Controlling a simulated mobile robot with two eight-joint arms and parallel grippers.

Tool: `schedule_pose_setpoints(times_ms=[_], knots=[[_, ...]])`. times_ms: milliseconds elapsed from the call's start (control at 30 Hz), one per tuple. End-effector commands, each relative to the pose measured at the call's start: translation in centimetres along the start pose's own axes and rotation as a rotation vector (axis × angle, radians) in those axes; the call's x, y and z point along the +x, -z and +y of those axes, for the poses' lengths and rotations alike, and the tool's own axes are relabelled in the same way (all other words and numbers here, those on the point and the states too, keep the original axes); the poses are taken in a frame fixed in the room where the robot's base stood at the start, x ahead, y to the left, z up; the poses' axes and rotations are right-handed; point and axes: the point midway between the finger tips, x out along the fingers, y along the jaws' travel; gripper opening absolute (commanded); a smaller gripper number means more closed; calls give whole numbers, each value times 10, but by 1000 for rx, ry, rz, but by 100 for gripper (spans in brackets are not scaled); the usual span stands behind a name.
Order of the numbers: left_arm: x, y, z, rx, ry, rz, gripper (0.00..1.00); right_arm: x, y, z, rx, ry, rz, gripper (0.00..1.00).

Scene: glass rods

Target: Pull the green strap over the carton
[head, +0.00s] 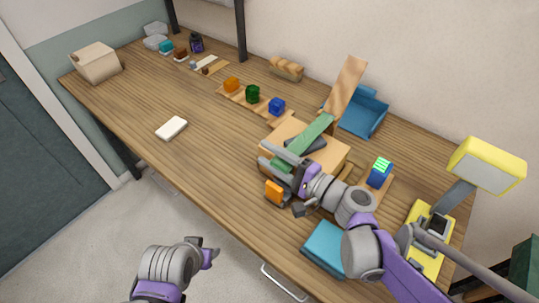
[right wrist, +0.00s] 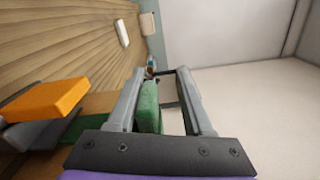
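The tan carton (head: 334,158) stands on the wooden table, right of the middle in the head view. The green strap (head: 310,133) slopes over its top from the upper right down toward my right gripper (head: 272,157). In the right wrist view the green strap end (right wrist: 149,108) lies between my right fingers (right wrist: 160,95), close to the left finger, with a gap to the right finger. That gripper looks open around the strap. My left gripper (head: 208,252) is low in front of the table, away from the carton; its finger opening is unclear.
An orange block (head: 274,190) is beside my right gripper. A blue box (head: 323,247) lies at the front edge, a blue tray (head: 364,113) behind the carton. A yellow lamp (head: 486,165) stands at the right. A white block (head: 171,128) lies on the clearer left table area.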

Motion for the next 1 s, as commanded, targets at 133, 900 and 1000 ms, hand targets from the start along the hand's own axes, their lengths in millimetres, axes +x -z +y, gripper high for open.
schedule_pose_setpoints(times_ms=[133,900,1000], knots=[[0,0,0,0,0,0,50,0,0,0,0,0,-1,50],[0,0,0,0,0,0,50,-101,1,0,-1,1,3,50],[0,0,0,0,0,0,50,-107,0,0,0,0,1,50]])
